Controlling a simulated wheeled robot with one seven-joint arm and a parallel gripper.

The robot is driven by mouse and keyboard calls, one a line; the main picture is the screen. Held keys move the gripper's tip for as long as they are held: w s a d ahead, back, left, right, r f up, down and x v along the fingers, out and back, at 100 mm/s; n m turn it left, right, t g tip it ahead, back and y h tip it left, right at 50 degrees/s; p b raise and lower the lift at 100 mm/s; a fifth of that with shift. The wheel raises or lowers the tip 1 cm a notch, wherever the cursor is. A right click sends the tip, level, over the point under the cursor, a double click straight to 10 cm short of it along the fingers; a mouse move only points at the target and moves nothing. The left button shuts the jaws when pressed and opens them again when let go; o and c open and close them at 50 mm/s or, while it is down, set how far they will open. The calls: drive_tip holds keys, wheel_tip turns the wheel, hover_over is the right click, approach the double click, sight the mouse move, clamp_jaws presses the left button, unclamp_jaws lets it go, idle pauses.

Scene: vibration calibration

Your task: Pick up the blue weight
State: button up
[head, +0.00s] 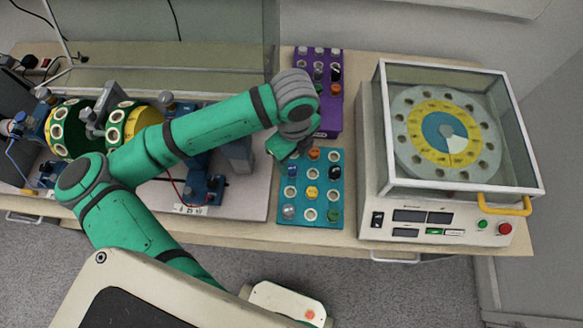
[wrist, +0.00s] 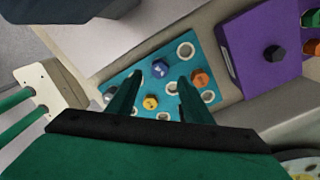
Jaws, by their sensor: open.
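The blue weight (head: 292,170) sits in a slot of the teal tray (head: 302,181), on its left side near the back. In the wrist view the blue weight (wrist: 159,69) appears between and beyond my two fingertips. My gripper (head: 284,153) is over the back left part of the tray, close to the blue weight. In the wrist view my gripper (wrist: 159,79) is open with its fingers apart and nothing held. The exact height of the fingertips above the weight is hard to tell.
A yellow weight (wrist: 150,102) and an orange weight (wrist: 202,79) sit nearby in the tray, with a grey one (head: 289,211) at front. A purple rack (head: 328,118) stands behind. A glass-covered machine (head: 450,185) is at right, a drum rig (head: 105,125) at left.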

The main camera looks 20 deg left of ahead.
sight(292, 168)
drive_tip(key=f, duration=0.4)
drive_tip(key=shift+a+f, duration=0.2)
drive_tip(key=shift+f, duration=0.2)
drive_tip(key=c, duration=1.1)
drive_tip(key=shift+r, duration=0.1)
